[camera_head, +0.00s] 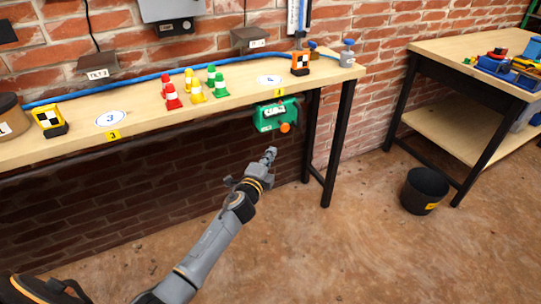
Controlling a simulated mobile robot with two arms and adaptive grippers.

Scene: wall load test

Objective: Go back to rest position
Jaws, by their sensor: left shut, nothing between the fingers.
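My left arm reaches up from the lower left, and my left gripper (268,156) is shut and empty. It is in the air in front of the long workbench (150,120), just below a green device (275,114) with an orange knob at the bench's front edge. A gap shows between the fingertips and the device in the picture. My right gripper is not in view.
Several small red, yellow and green cones (196,88) stand on the bench. A black bucket (424,190) is on the floor beside a second table (440,46). The floor in front is clear.

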